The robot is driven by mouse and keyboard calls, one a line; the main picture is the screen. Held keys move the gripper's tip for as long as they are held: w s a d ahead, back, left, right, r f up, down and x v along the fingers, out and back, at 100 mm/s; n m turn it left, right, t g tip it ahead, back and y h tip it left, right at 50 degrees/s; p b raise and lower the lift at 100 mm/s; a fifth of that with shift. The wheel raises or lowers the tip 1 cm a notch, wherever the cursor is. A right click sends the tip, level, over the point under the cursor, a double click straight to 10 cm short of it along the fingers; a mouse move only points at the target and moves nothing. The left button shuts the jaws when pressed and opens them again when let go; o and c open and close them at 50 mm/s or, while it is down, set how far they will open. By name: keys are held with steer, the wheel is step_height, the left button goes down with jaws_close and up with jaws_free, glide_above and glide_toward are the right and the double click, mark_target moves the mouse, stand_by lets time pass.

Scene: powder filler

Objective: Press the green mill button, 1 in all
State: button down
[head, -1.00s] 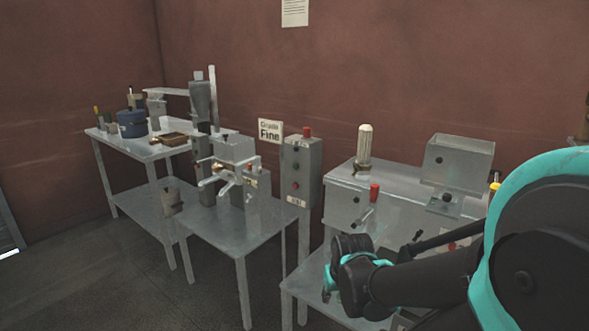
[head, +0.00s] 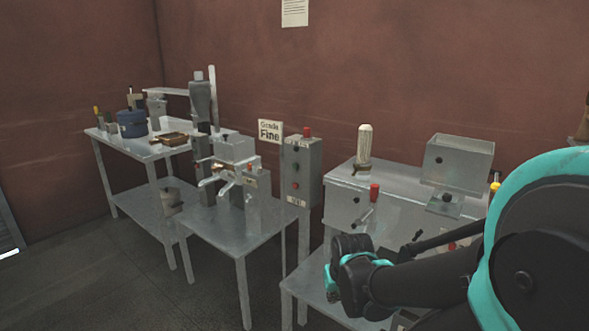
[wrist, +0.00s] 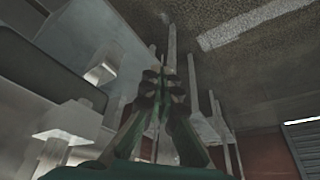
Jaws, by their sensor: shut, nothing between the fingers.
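The grey control post (head: 304,172) stands between the two front tables in the head view, with a red cap on top. A small green button (head: 296,168) is on its front face, above a small red one. A label sits at the bottom of this face; its lettering is too small to read surely. My gripper (wrist: 163,75) shows in the wrist view with its fingers together, shut and empty. In the head view my wrist is at the lower right, apart from the post and below its button face; the fingertips are not clear there.
A grey table with a metal machine (head: 235,160) stands left of the post. A sign reading "Grade Fine" (head: 270,131) is behind it. The right bench (head: 345,172) holds a white cylinder (head: 365,142) and a red-topped lever (head: 374,192). Floor is open at the lower left.

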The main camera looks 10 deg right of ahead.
mark_target(296, 167)
stand_by(0.5)
steer(key=w+a+r+m+t, duration=0.4)
steer(key=w+r+t, duration=0.1)
steer(key=w, duration=0.8)
steer(key=w+a+r+m+t, duration=0.4)
steer(key=w+r+t, duration=0.2)
steer(key=w, duration=0.8)
steer(key=w+a+r+m+t, duration=0.3)
steer(key=w+a+r+t, duration=0.1)
steer(key=w, duration=1)
steer(key=shift+w+a+r+m+t, duration=0.35)
steer(key=shift+r+t, duration=0.35)
steer(key=shift+r, duration=0.6)
steer(key=shift+d, duration=0.2)
steer(key=shift+w+d, duration=3)
steer(key=shift+d, duration=0.05)
steer(key=shift+w+d, duration=0.1)
steer(key=shift+w+d, duration=0.15)
steer(key=shift+w, duration=0.05)
